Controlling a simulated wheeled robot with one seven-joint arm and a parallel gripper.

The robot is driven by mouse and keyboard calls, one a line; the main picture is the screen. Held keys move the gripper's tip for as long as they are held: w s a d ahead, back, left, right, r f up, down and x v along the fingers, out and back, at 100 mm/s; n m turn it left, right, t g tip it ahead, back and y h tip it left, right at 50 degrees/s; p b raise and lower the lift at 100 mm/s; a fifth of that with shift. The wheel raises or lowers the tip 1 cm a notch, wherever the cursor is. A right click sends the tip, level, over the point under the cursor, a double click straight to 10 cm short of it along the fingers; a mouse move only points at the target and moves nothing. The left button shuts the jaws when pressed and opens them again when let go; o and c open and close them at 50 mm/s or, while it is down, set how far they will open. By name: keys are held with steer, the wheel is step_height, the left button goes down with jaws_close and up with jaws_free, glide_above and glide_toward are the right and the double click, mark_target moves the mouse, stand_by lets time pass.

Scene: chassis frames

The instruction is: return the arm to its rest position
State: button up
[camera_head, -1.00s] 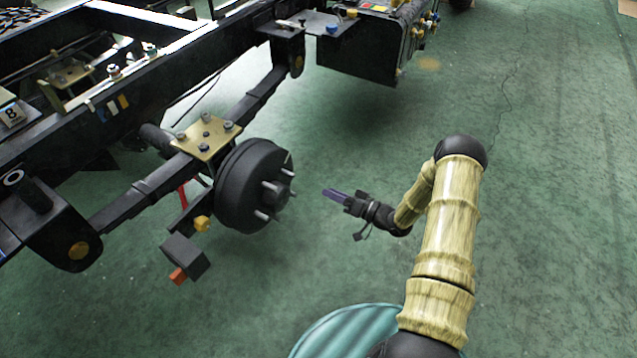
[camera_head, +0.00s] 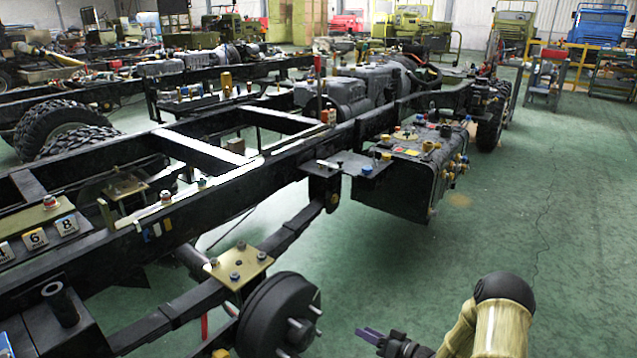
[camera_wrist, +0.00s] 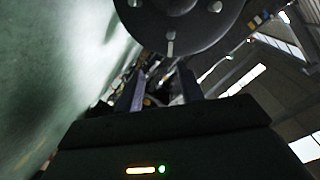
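My arm (camera_head: 503,325) shows at the bottom right of the head view, with a dark rounded joint and tan, bamboo-like links. It is bent and reaches left at low height. My gripper (camera_head: 370,336) points left toward the black wheel hub (camera_head: 275,318), with a gap between them. In the wrist view the two fingers of my gripper (camera_wrist: 157,92) stand apart with nothing held between them. The hub (camera_wrist: 185,22) fills the top of that view, beyond the fingertips. The lower part of the arm is cut off by the frame.
The truck chassis frame (camera_head: 180,215) runs along the left and away from me. A black tank (camera_head: 405,180) hangs on its near side. The green floor (camera_head: 560,220) on the right is clear. Parked vehicles and racks (camera_head: 610,70) stand far back.

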steer(key=s+d+r+g+h+p, duration=0.25)
steer(key=r+h, duration=0.75)
steer(key=r, duration=0.5)
steer(key=s+a+r+m+g+h+p, duration=0.1)
steer(key=s+r+g, duration=0.1)
steer(key=s+r, duration=0.35)
steer(key=s+a+r+g+h+p, duration=0.1)
steer(key=s+r+g, duration=0.15)
steer(key=s, duration=0.65)
steer(key=s+a+r+m+g+p, duration=0.1)
steer(key=s+r, duration=0.3)
steer(key=s, duration=0.3)
step_height(320, 180, up, 38)
steer(key=p, duration=3.7)
steer(key=shift+w+d+p, duration=0.15)
steer(key=shift+d+p, duration=0.1)
steer(key=shift+p, duration=0.15)
